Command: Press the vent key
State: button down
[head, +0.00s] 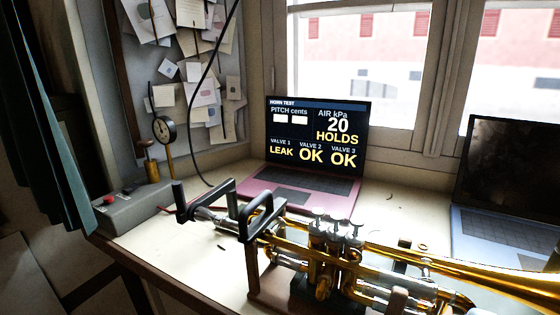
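My gripper (212,212) is in the middle of the view, its two black angled fingers apart and open. They show in front of the narrow end of the brass horn (345,258), and I cannot tell whether they touch it. A grey box (138,208) with a red button (109,200) sits at the left end of the bench, apart from my gripper. A small light part shows beside the button. I see no label that marks a vent key. The pink laptop's screen (318,135) reads 20 kPa HOLDS, valve 1 LEAK, valves 2 and 3 OK.
A round gauge (164,131) stands on a brass post behind the box. A black cable (203,75) hangs in front of the pinboard. A second, dark-screened laptop (510,180) stands at the right.

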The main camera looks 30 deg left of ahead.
aim_at(107, 198)
jog(key=u, duration=1.5)
jog(key=k+l, duration=0.15)
